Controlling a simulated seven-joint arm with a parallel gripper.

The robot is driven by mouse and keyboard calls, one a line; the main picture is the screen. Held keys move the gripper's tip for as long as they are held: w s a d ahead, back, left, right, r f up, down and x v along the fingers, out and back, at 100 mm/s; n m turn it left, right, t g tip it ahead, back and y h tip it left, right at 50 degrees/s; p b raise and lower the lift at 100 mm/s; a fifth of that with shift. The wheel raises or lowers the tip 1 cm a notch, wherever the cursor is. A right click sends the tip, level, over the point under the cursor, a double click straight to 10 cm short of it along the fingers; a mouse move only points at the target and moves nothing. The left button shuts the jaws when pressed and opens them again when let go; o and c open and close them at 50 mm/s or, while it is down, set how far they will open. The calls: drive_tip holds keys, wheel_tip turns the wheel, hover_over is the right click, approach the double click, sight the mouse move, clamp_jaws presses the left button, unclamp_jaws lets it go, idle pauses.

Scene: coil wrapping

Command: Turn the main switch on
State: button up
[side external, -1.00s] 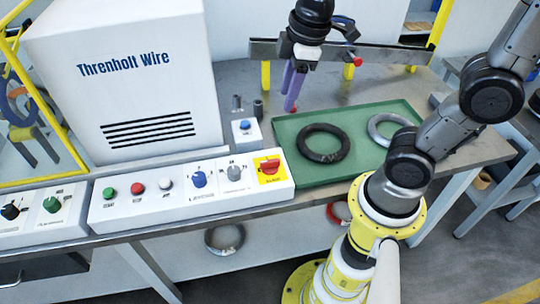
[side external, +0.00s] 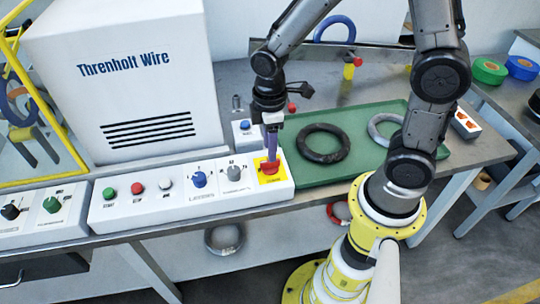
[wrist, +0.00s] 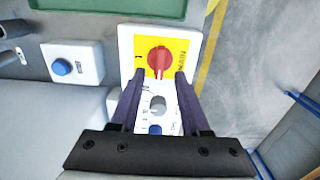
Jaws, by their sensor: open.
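The main switch is a red rotary knob (side external: 269,167) on a yellow plate (side external: 262,178) at the right end of the white control panel (side external: 215,203). In the wrist view the red knob (wrist: 158,58) shows just beyond my fingertips, its yellow plate around it. My gripper (side external: 271,152) points down right over the knob in the side view. In the wrist view my gripper (wrist: 160,74) has its two purple fingers apart, with the knob between and slightly beyond their tips. I cannot tell whether the fingers touch it.
Next to the switch on the panel are a grey knob (side external: 234,173), a blue knob (side external: 199,179) and several buttons. A small box with a blue button (side external: 245,126) stands behind. A green tray (side external: 325,175) with a black coil (side external: 323,143) lies to the right.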

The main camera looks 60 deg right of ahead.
sight(270, 165)
drive_tip(key=shift+f, duration=2.1)
clamp_jaws()
